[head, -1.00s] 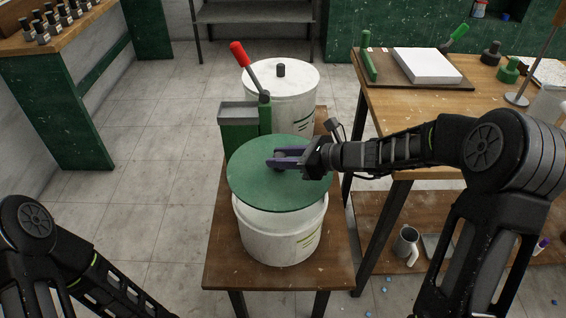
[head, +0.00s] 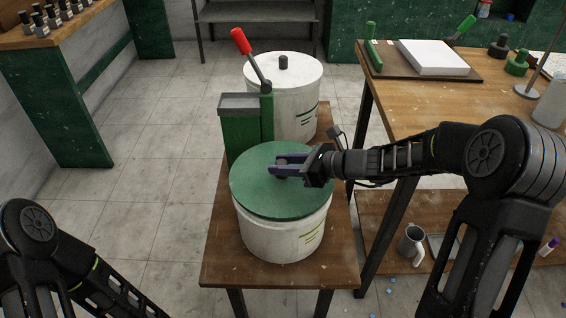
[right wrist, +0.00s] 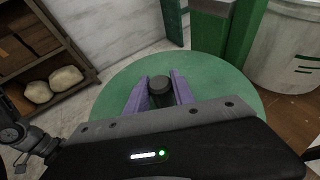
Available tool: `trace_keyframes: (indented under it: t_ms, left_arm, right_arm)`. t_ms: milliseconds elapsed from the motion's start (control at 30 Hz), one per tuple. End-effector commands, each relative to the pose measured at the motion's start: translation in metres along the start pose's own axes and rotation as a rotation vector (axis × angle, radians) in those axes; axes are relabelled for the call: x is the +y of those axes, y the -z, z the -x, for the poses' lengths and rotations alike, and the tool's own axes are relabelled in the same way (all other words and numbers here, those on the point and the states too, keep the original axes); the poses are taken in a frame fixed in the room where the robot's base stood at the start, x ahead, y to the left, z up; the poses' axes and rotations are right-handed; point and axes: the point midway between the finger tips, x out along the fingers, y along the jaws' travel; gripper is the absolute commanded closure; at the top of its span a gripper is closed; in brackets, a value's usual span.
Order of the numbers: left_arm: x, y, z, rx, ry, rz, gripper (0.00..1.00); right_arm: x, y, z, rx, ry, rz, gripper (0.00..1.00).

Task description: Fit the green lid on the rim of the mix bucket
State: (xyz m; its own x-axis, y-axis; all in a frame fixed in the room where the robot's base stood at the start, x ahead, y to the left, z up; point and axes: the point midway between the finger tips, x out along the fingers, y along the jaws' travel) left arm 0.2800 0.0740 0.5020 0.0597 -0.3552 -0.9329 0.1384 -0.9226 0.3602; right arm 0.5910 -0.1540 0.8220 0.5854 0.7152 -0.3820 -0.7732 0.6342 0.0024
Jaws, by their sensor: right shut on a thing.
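The green lid (head: 262,199) is a round disc lying over the top of the white mix bucket (head: 283,238), covering its mouth. It looks about level and at the rim; I cannot tell whether it is seated all round. My right gripper (head: 275,168) reaches in from the right over the lid, its purple fingers shut on the lid's dark knob. In the right wrist view the knob (right wrist: 160,86) sits between the two fingers, with the green lid (right wrist: 215,95) beneath. My left arm shows at the lower left, but its gripper is out of view.
The bucket stands on a low wooden bench (head: 225,265). Behind it are a green device with a red-handled lever (head: 241,41) and a second white bucket (head: 300,105) with a lid. A wooden worktable (head: 420,105) stands at the right, under my right arm.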

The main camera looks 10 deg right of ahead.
Motion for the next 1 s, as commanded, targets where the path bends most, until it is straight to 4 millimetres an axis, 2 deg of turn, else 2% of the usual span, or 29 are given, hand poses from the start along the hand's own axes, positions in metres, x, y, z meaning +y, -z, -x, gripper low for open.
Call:
trace_keyframes:
  t_ms: [267, 1000]
  left_arm:
    - [0.001, 0.000, 0.001, 0.001, -0.001, -0.001, 0.50]
    - [-0.006, 0.000, -0.017, 0.001, -0.001, 0.000, 0.50]
  right_arm:
    - [0.000, -0.002, 0.001, -0.002, 0.000, 0.002, 1.00]
    - [0.000, 0.018, -0.008, -0.002, 0.000, 0.002, 1.00]
